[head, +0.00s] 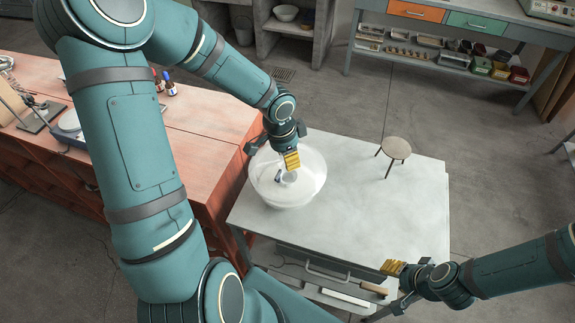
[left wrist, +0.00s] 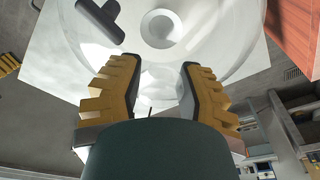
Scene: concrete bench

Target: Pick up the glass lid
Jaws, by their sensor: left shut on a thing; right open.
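A clear round glass lid (head: 262,172) shows at the left end of the pale bench top in the head view. It also shows in the left wrist view (left wrist: 215,45), across the top. My left gripper (head: 291,160) is over its middle and is shut on a clear part of the glass, seen between the yellow finger pads in the left wrist view (left wrist: 158,90). Whether the lid rests on something or hangs clear cannot be told. My right gripper (head: 394,269) is open and empty at the bench's front right edge.
The pale bench top (head: 345,215) is mostly clear. A small round three-legged stand (head: 396,148) stands on its right part. Through the glass show a pale round thing (left wrist: 160,28) and a dark T-shaped thing (left wrist: 103,18). A red bench (head: 200,125) adjoins on the left.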

